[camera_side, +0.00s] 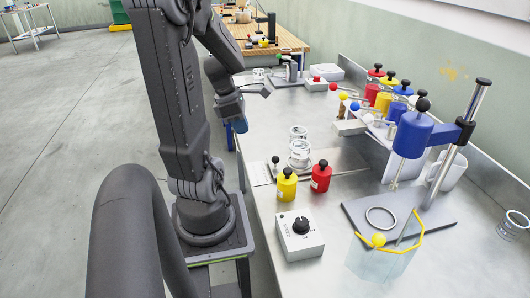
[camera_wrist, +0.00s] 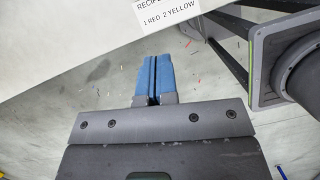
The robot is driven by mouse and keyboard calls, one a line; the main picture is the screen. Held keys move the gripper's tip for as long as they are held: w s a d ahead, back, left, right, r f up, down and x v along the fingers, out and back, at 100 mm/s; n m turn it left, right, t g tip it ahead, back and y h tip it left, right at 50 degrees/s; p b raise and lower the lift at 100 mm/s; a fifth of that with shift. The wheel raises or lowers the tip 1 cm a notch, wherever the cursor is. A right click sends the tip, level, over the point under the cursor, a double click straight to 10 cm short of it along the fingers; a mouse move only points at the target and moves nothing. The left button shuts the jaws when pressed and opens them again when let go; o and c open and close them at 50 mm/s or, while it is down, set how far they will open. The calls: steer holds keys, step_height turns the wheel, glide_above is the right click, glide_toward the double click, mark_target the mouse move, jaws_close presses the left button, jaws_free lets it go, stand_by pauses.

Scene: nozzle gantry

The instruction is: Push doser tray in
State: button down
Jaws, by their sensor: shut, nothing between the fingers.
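My gripper (camera_side: 239,125) hangs left of the metal table's edge, over the floor side and apart from everything on the table. Its blue fingers are closed together and empty in the wrist view (camera_wrist: 153,75). The doser rack with several coloured canisters (camera_side: 384,102) and ball-ended levers stands at the back right of the table. A thin flat plate (camera_side: 261,174) with a black-knobbed post (camera_side: 275,160) lies near the table's left edge, beside clear glass jars (camera_side: 299,151). I cannot tell for sure which part is the doser tray.
A yellow bottle (camera_side: 287,188) and a red bottle (camera_side: 320,178) stand in front of the jars. A grey control box (camera_side: 299,236) is nearer. A blue-headed stand (camera_side: 412,135) rises at right. A recipe sheet (camera_wrist: 167,12) shows in the wrist view.

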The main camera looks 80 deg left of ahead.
mark_target(309, 146)
steer(key=x, duration=0.8)
steer(key=shift+d+f, duration=0.1)
steer(key=w, duration=0.1)
steer(key=w+f, duration=0.1)
steer(key=w, duration=0.1)
steer(key=shift+d+f, duration=0.15)
steer(key=shift+d, duration=0.1)
steer(key=shift+w+d+f, duration=0.1)
steer(key=shift+w, duration=0.5)
steer(key=w, duration=1.4)
steer(key=shift+s, duration=0.1)
